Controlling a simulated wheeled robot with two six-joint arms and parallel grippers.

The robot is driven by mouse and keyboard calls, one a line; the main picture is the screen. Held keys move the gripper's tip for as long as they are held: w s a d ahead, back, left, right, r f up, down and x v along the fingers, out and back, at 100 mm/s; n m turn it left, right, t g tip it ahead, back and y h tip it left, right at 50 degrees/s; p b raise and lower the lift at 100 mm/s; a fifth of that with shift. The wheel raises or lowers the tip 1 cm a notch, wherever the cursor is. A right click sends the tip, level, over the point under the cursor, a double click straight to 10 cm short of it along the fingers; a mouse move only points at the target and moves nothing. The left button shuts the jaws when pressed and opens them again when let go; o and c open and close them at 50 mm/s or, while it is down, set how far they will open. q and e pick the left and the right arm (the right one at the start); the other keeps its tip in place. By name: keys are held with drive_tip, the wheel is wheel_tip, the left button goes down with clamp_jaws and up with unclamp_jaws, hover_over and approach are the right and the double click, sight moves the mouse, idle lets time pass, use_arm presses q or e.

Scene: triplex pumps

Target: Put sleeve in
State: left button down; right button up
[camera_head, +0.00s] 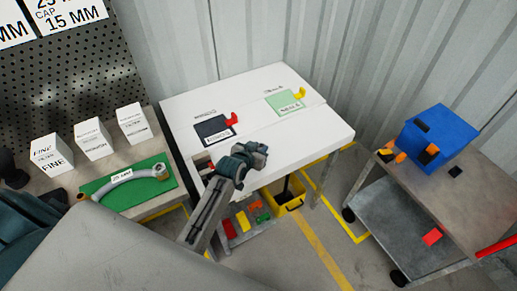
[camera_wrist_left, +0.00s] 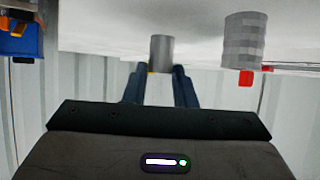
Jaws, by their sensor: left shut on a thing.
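My left gripper (camera_head: 245,158) is over the front left part of the white table (camera_head: 325,131). In the left wrist view its two dark blue fingers (camera_wrist_left: 158,72) are shut on a plain grey cylinder, which looks like the sleeve (camera_wrist_left: 162,50). The sleeve cannot be made out in the head view. A wider, banded grey cylinder (camera_wrist_left: 244,42) shows to the right of the sleeve in the wrist view, apart from it. I cannot tell what the sleeve touches. My right gripper is not in view.
A dark card (camera_head: 212,129) and a green card (camera_head: 285,103) lie on the white table. White boxes (camera_head: 92,139) and a green mat (camera_head: 165,187) are on the left bench. A blue bin (camera_head: 440,135) stands on the right cart. A yellow bin (camera_head: 289,197) is below the table.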

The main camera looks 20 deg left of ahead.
use_arm(q)
drive_tip(key=shift+s, duration=0.25)
drive_tip(key=c, duration=1.2)
unclamp_jaws()
drive_tip(key=shift+w+f, duration=0.1)
